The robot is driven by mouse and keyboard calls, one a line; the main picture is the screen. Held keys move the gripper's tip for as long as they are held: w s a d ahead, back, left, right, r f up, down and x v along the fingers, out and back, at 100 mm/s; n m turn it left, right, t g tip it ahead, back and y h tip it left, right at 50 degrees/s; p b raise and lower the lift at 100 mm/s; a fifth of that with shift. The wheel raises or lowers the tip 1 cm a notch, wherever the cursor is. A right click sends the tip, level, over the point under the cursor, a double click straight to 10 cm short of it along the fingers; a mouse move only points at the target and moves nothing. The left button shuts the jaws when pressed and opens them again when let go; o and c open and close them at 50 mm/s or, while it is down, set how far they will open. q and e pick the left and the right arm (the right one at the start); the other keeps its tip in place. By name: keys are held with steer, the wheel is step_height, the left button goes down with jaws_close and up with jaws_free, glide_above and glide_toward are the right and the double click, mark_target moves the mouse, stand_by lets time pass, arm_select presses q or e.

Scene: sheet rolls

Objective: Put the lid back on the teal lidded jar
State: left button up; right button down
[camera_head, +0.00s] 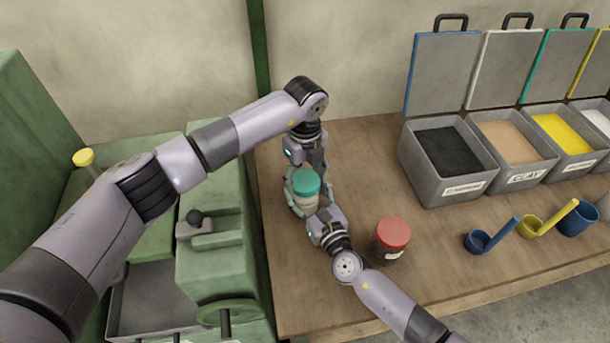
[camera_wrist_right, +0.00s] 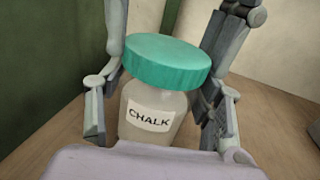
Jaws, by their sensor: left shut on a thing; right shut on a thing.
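The jar (camera_head: 306,203) stands upright near the table's left edge, a clear jar with pale contents. In the right wrist view the jar (camera_wrist_right: 152,115) shows a white CHALK label. The teal lid (camera_head: 306,182) is over the jar's mouth; in the right wrist view the lid (camera_wrist_right: 166,62) looks slightly tilted against the body. I cannot tell whether it is fully seated. My left gripper (camera_head: 305,178) reaches in from behind and is shut on the lid. My right gripper (camera_head: 308,207) comes from the front and is shut on the jar body (camera_wrist_right: 160,130).
A red-lidded jar (camera_head: 391,238) stands just right of my right arm. Blue (camera_head: 482,242) and yellow (camera_head: 532,228) scoops lie further right. Open grey bins (camera_head: 440,185) with raised lids line the back right. Green machinery (camera_head: 215,260) borders the table's left side.

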arm_select(q)
steer(key=shift+c, duration=1.2)
steer(key=o, duration=1.2)
steer(key=shift+c, duration=0.2)
steer(key=shift+r, duration=2.25)
steer(key=shift+r, duration=0.1)
steer(key=shift+c, duration=0.4)
step_height(320, 180, up, 3)
steer(key=shift+r, duration=0.2)
